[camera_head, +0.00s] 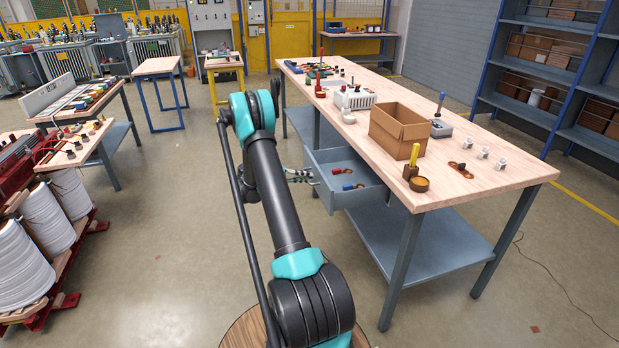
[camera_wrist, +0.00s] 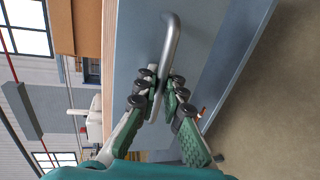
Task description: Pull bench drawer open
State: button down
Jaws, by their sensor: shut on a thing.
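The bench drawer (camera_head: 350,196) is a grey-blue box under the workbench top (camera_head: 519,176). It stands out from the bench on its left side, and its inside shows. A few small red and blue things and an orange-brown ring lie in it. In the wrist view, the metal bar handle (camera_wrist: 172,40) runs along the drawer front (camera_wrist: 204,22). My gripper (camera_wrist: 162,82) has its green and black fingers closed around the handle. In the head view my gripper (camera_head: 314,177) is at the drawer front, partly hidden by my arm.
An open cardboard box (camera_head: 397,130), a yellow-handled tool (camera_head: 413,160) and several small parts stand on the bench top. A lower shelf (camera_head: 433,243) sits below the drawer. The floor (camera_head: 171,245) left of the drawer is clear. White spools (camera_head: 42,215) stand at far left.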

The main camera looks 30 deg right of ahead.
jog(key=c, duration=1.6)
grip_release()
jog(key=v, duration=1.2)
jog(key=shift+s, duration=0.1)
